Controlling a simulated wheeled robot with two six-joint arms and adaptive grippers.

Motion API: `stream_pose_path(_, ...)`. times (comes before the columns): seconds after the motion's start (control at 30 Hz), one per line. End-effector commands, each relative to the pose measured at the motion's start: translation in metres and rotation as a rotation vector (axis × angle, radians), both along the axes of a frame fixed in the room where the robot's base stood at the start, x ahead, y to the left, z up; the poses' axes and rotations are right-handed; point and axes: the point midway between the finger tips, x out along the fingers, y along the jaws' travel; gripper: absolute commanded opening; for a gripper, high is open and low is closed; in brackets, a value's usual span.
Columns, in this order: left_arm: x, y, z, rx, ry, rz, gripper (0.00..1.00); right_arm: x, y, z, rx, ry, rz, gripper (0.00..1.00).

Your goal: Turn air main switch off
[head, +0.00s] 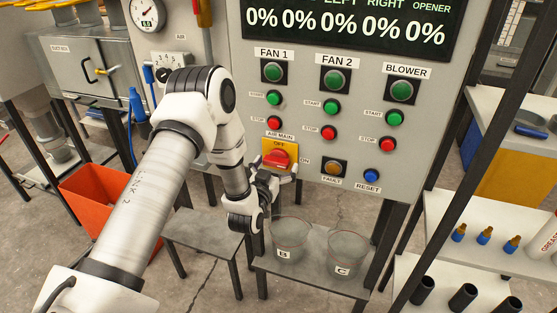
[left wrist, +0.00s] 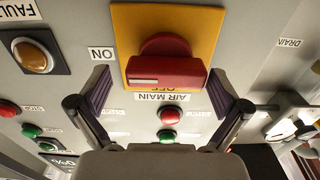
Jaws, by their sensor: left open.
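The air main switch is a red knob (head: 281,158) on a yellow plate (head: 267,147), low on the grey control panel. In the left wrist view, which is upside down, the red knob (left wrist: 168,64) lies crosswise on its yellow plate (left wrist: 210,22). A white line on the knob is at its end nearer the ON label (left wrist: 102,54); the OFF label is partly hidden by the knob. My left gripper (head: 274,176) is just in front of and below the switch. In the wrist view its fingers (left wrist: 160,92) are spread wide, empty. My right gripper is not in view.
Red stop buttons (head: 329,132), green start buttons (head: 331,107) and an amber fault button (head: 334,167) surround the switch. Clear buckets B (head: 290,234) and C (head: 347,249) stand on a low shelf beneath. An orange bin (head: 95,198) is at left.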

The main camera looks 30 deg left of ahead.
Motion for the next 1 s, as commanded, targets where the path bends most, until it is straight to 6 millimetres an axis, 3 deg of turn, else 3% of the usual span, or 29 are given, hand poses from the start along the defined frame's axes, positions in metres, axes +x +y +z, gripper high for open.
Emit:
stream_pose_path(0.3, 0.009, 0.003, -0.001, 0.0, 0.002, 0.001, 1.0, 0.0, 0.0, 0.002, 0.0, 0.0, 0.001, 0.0)
stream_pose_path(0.33, 0.009, 0.003, -0.001, 0.0, 0.002, 0.001, 0.93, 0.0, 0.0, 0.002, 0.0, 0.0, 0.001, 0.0)
stream_pose_path(0.47, 0.009, 0.002, -0.001, 0.0, 0.001, 0.001, 0.47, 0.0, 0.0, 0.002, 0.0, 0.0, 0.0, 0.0)
stream_pose_path(0.5, 0.009, 0.002, -0.001, 0.0, 0.001, 0.001, 0.44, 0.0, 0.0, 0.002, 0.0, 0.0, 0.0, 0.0)
stream_pose_path(1.0, 0.009, 0.002, -0.003, -0.072, -0.018, 0.001, 0.44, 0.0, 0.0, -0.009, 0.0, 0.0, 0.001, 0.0)
